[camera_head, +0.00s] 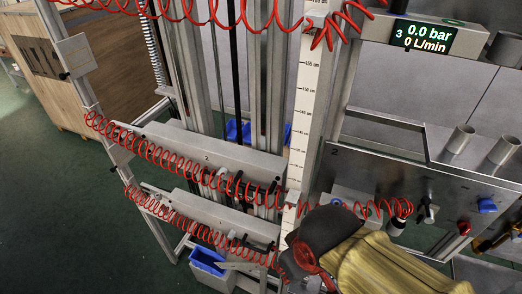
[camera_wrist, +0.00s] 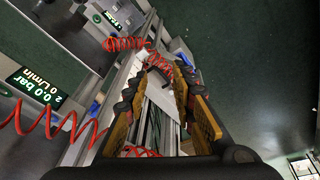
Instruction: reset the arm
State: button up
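My gripper (camera_wrist: 163,72) shows in the wrist view with its two dark fingers and orange-yellow pads spread apart. Nothing is held between the fingers. Through the gap I see pale metal framework and red coiled hose beyond the tips. I cannot tell whether the fingers touch anything there. In the head view, a dark rounded part and a yellow ridged part fill the lower right, in front of the frame. The fingertips cannot be made out in that view.
Red coiled hoses (camera_head: 165,160) hang across metal rails (camera_head: 215,148). An upright scale (camera_head: 303,100) stands mid-frame. A display (camera_head: 424,38) reads 0.0 bar and 0 L/min. A steel panel (camera_head: 365,170) is at right. A blue bin (camera_head: 207,260) stands low. Green floor (camera_head: 60,210) is clear at left.

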jog(key=w+d+r+m+t+b, duration=0.1)
jog(key=d+r+m, duration=0.1)
jog(key=d, duration=0.4)
jog(key=w+d+r+m+t+b, duration=0.1)
jog(key=d+r+m, duration=0.1)
jog(key=d+m, duration=0.2)
jog(key=shift+d+r+t+h, duration=0.15)
jog(key=shift+d+t+h, duration=0.2)
jog(key=shift+d, duration=0.55)
jog(key=shift+c, duration=0.6)
